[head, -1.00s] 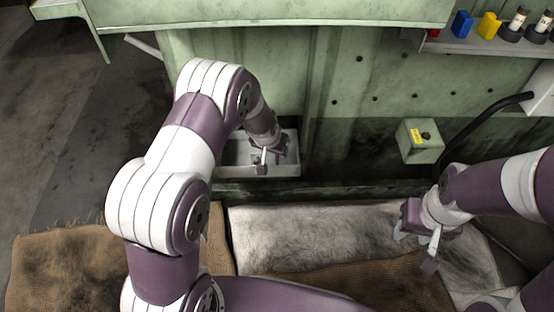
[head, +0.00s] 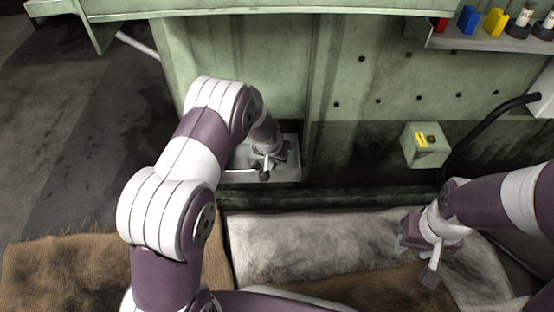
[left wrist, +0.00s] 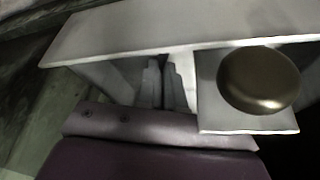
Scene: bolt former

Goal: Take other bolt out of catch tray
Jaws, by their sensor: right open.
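The grey catch tray (head: 290,172) sits in the opening at the foot of the green machine. My left gripper (head: 263,170) is down at the tray, and its arm covers much of the tray. A bolt with a round, dull brass-coloured head (left wrist: 260,80) shows close up in the left wrist view, in front of a light grey flat part. My right gripper (head: 418,258) is open and empty above the pale mat.
A pale, stained mat (head: 300,240) and brown sacking (head: 60,270) lie in front of the machine. A green box with a yellow label (head: 425,145) and a black hose (head: 490,125) are at the right. A shelf (head: 470,42) holds coloured blocks and small cylinders.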

